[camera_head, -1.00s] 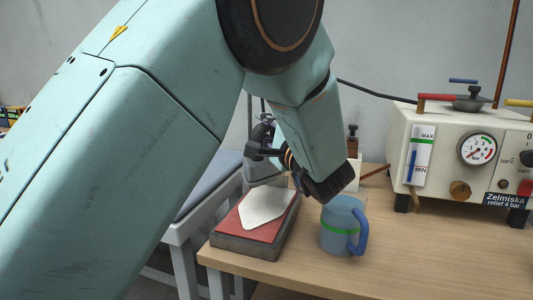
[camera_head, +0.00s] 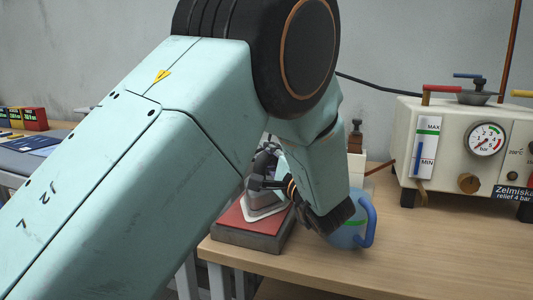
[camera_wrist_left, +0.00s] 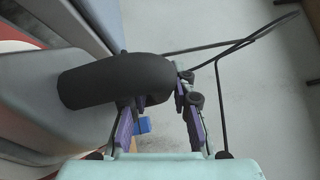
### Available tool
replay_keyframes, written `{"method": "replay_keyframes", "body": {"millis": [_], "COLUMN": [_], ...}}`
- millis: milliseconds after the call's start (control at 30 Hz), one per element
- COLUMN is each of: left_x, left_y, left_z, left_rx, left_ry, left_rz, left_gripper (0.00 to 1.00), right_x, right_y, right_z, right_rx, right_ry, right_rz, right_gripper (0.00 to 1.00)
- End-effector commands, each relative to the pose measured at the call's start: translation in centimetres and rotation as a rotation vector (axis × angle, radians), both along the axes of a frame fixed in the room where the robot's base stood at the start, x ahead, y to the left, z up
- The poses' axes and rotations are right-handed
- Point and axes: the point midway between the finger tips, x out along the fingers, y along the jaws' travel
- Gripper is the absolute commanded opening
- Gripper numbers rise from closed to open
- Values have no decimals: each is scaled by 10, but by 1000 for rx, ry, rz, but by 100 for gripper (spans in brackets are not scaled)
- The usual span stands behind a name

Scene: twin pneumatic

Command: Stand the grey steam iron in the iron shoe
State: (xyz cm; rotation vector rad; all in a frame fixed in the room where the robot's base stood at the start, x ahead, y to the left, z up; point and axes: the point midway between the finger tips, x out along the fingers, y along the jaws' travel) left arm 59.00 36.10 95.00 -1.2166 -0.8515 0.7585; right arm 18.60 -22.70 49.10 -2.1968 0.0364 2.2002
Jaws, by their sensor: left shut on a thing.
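The grey steam iron (camera_head: 264,192) is partly hidden by my left arm in the head view. It is over the red pad (camera_head: 231,218) on a dark grey block, above the pale iron-shaped shoe (camera_head: 262,214). Only the rim of the shoe shows, and I cannot tell if the iron touches it. My left gripper (camera_head: 268,183) is shut on the iron's handle. In the left wrist view, the purple-sided fingers (camera_wrist_left: 158,108) are at the black handle (camera_wrist_left: 112,82), and the iron's grey body (camera_wrist_left: 50,98) is to the left. My right gripper is out of view.
A blue jug (camera_head: 362,222) with a green band stands right of the block, close behind my left wrist. A cream boiler (camera_head: 453,150) with gauges stands at the back right. The table's front right (camera_head: 430,260) is clear. Colored boxes (camera_head: 25,118) stand far left.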

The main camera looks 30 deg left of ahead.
Motion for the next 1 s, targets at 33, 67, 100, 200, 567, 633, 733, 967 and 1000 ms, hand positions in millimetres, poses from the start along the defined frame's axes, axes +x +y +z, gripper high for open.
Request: {"method": "replay_keyframes", "body": {"millis": [33, 67, 100, 200, 567, 633, 733, 967, 1000], "left_x": [1, 1, 1, 0, 0, 0, 0, -1, -1], "left_y": [-1, -1, -1, 0, 0, 0, 0, 0, 0], "left_z": [7, 7, 6, -1, -1, -1, 0, 1, 1], "left_rx": [7, 7, 7, 0, 0, 0, 0, 0, 0], "left_ry": [-13, -13, -13, 0, 0, 0, -1, 1, 1], "left_rz": [-1, -1, -1, 0, 0, 0, 1, -1, -1], "left_gripper": [0, 0, 0, 24, 46, 46, 46, 46, 46], "right_x": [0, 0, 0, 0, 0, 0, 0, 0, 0], "right_y": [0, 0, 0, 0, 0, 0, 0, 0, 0], "right_z": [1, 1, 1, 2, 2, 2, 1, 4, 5], "right_rx": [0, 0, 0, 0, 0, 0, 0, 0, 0], "right_ry": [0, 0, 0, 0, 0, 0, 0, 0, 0], "right_rz": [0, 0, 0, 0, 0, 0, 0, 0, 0], "right_gripper": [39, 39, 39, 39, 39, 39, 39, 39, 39]}}
